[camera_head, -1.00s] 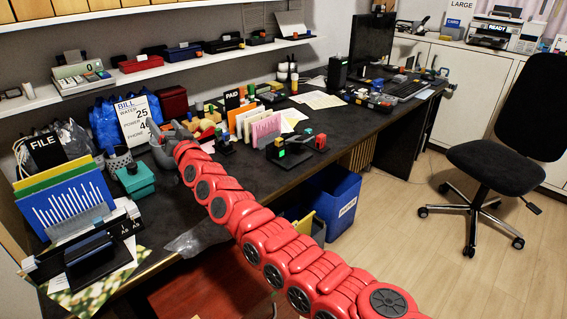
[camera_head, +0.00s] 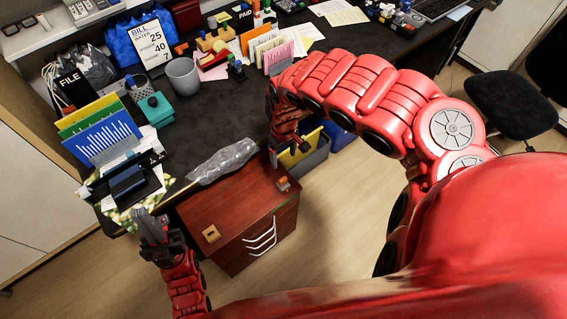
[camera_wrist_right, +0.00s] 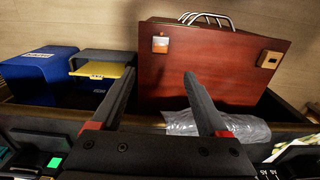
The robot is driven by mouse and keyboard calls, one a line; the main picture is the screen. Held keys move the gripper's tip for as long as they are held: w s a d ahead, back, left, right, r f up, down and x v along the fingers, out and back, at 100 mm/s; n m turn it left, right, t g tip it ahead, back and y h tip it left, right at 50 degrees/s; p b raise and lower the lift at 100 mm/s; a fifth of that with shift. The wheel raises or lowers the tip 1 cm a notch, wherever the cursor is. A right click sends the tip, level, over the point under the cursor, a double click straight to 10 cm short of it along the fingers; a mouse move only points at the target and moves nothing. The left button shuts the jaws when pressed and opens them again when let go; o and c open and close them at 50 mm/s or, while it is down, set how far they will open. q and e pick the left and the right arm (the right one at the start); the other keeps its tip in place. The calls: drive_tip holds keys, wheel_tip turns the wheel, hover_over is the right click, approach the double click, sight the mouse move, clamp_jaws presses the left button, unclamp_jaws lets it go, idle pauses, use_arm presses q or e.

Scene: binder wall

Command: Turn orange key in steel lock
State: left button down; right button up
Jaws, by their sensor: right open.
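A small orange piece, which looks like the orange key (camera_head: 283,184), sits on a pale metal plate near the right edge of the red-brown drawer cabinet's top (camera_head: 235,205). In the right wrist view the orange key (camera_wrist_right: 160,44) shows on its steel plate, beyond my fingertips. I cannot tell how the key is turned. My right gripper (camera_head: 277,152) is over the desk's front edge, close to the cabinet; its open, empty fingers (camera_wrist_right: 160,76) point at the cabinet, apart from the key. My left gripper (camera_head: 152,226) is low at the cabinet's left, near the desk corner.
A tan square piece with a dark middle (camera_head: 211,234) is also on the cabinet. A clear plastic bag (camera_head: 222,162) lies at the desk edge beside it. Blue and yellow bins (camera_wrist_right: 100,75) stand nearby.

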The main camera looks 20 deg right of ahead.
sight(283, 179)
drive_tip(key=f+b, duration=0.2)
drive_tip(key=f, duration=0.5)
drive_tip(key=f+b, duration=0.3)
drive_tip(key=f, duration=0.5)
drive_tip(key=shift+w+a+f, duration=0.1)
drive_tip(key=shift+a, duration=0.1)
drive_tip(key=shift+d+f, duration=0.1)
drive_tip(key=shift+f, duration=0.45)
